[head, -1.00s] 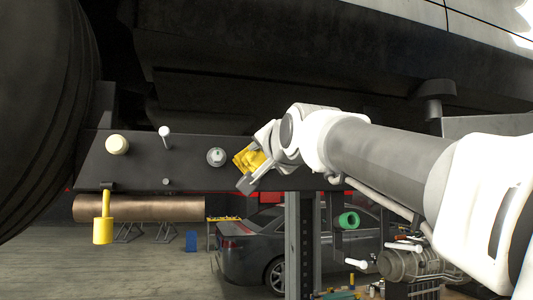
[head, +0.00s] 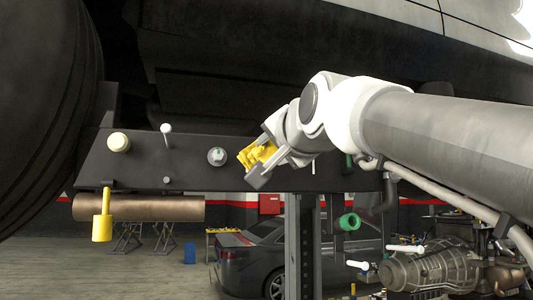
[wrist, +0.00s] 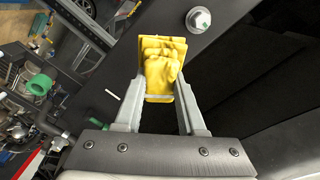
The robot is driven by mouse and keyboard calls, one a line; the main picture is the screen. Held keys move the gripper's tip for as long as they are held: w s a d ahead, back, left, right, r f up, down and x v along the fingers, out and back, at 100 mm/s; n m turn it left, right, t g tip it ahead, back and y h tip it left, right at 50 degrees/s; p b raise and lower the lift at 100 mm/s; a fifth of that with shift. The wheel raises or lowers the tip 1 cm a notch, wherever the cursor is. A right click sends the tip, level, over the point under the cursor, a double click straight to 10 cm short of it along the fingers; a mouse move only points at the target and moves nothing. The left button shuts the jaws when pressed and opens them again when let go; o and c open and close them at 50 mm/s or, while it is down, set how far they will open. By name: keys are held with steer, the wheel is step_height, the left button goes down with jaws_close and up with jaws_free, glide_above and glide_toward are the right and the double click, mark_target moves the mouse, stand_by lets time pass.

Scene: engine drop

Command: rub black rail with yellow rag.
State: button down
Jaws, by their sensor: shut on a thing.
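My gripper (head: 259,160) is shut on the folded yellow rag (head: 257,155). In the wrist view the rag (wrist: 162,68) sits bunched between both fingers of my gripper (wrist: 160,85). The black rail (head: 130,170) is the long dark beam across the head view, below the vehicle body. The rag is in front of the rail's face, right of a bolt. In the wrist view the rail (wrist: 185,60) runs diagonally behind the rag. I cannot tell whether the rag touches it.
A silver bolt (head: 216,157), a cream knob (head: 119,142) and a pin (head: 166,135) stick out of the rail. A copper-coloured pipe (head: 140,208) lies below. A green ring (head: 349,222) is at lower right.

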steer(key=shift+s, duration=0.1)
steer(key=shift+b+v, duration=0.6)
steer(key=shift+v, duration=0.8)
